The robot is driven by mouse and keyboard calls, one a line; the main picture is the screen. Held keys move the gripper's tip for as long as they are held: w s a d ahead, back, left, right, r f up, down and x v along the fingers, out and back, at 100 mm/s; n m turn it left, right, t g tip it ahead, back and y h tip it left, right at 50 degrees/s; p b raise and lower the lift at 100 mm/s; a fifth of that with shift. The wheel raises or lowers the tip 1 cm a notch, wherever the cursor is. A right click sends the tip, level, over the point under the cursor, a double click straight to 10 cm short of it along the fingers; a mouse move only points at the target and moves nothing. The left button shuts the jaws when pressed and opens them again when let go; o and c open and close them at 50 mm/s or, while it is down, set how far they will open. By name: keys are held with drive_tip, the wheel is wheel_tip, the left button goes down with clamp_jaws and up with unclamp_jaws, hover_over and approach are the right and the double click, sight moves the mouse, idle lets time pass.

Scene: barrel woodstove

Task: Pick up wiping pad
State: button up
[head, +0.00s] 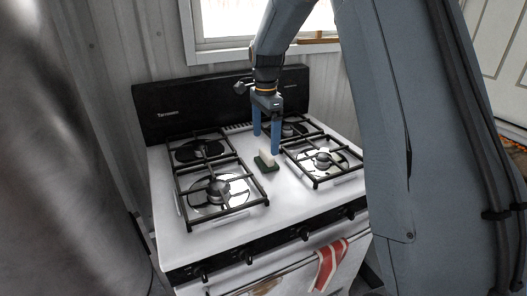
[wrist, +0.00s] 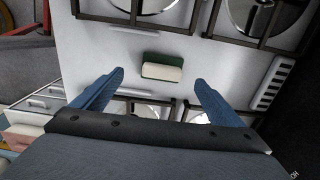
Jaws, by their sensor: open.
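The wiping pad (head: 266,162) is a small block with a pale top and a dark green base. It lies on the white stove top between the left and right burner grates. It also shows in the wrist view (wrist: 162,68), ahead of the fingertips and roughly centred between them. My gripper (head: 265,142) is open, with its two blue fingers pointing down above the stove top behind the pad. In the wrist view my gripper (wrist: 158,77) has a wide empty gap between its fingers.
Black grates stand on both sides of the pad, the left grate (head: 212,186) and the right grate (head: 322,160). A black backguard (head: 190,105) rises behind the stove. A red striped towel (head: 328,264) hangs at the front. The white strip between the grates is otherwise clear.

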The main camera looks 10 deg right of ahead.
sight(267, 153)
drive_tip(key=shift+w+f, duration=0.2)
drive_tip(key=shift+f, duration=0.1)
drive_tip(key=shift+w+d+f+p, duration=0.15)
drive_tip(key=shift+f+p, duration=0.7)
drive_tip(key=shift+f, duration=0.95)
drive_tip(key=shift+s+d+f+p, duration=0.15)
drive_tip(key=shift+f+p, duration=0.65)
drive_tip(key=shift+f, duration=0.95)
drive_tip(key=shift+w, duration=0.1)
drive_tip(key=shift+c, duration=0.4)
drive_tip(key=c, duration=1.1)
